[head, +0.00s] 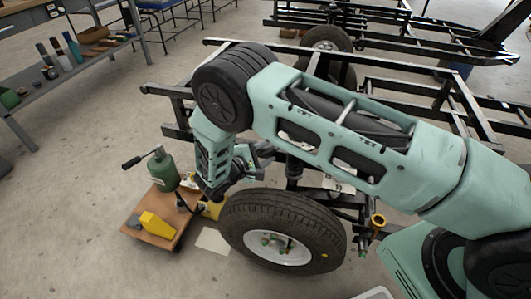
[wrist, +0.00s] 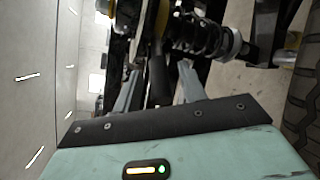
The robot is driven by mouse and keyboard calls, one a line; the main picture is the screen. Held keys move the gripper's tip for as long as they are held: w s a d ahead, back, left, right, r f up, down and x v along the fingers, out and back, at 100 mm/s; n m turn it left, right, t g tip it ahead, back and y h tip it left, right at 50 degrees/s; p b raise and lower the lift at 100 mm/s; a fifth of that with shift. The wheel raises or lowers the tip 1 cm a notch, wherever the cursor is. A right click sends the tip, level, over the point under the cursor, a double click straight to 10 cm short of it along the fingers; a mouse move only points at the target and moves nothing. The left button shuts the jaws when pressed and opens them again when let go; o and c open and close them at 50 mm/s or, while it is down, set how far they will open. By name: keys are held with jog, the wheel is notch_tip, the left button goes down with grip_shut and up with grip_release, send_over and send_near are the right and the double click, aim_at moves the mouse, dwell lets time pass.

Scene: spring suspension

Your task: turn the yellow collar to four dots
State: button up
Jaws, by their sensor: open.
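My gripper (wrist: 158,88) is open in the wrist view, its two grey fingers apart and nothing clearly held between them. Beyond the fingertips, at the top edge, is a yellow band that looks like the yellow collar (wrist: 162,18), beside a dark coil spring (wrist: 190,35). The collar is cut off by the frame, and no dots are readable. I cannot tell whether a finger touches it. In the head view my arm hangs down behind the front wheel, and the fingers and collar cannot be made out there.
A tyre (head: 283,232) stands close to my arm; it also fills the right edge of the wrist view (wrist: 304,105). Black frame rails (head: 452,92) lie behind. A wooden dolly (head: 160,205) with a green jack (head: 163,172) and a yellow wedge (head: 157,227) is at left. Floor in front is mostly clear.

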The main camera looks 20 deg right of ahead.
grip_shut()
jog(key=shift+s, duration=0.1)
jog(key=shift+s+d+r+n+t+y+p, duration=0.1)
jog(key=shift+s+r+n+t+y+p, duration=0.1)
jog(key=shift+s+n+t+y+p, duration=0.7)
jog(key=shift+s+d+f+n+t+y+p, duration=0.1)
jog(key=shift+s+d+n+t+y+p, duration=0.25)
jog(key=shift+s+n+t+y+p, duration=0.55)
jog(key=shift+s+d+f+n+t+y+p, duration=0.1)
jog(key=shift+s+d+n+t+y+p, duration=0.35)
jog(key=shift+p, duration=0.9)
jog(key=shift+s+d+n+t+y+p, duration=0.3)
jog(key=shift+s+n+t+y+p, duration=0.35)
jog(key=shift+p, duration=0.5)
jog(key=shift+w, duration=0.1)
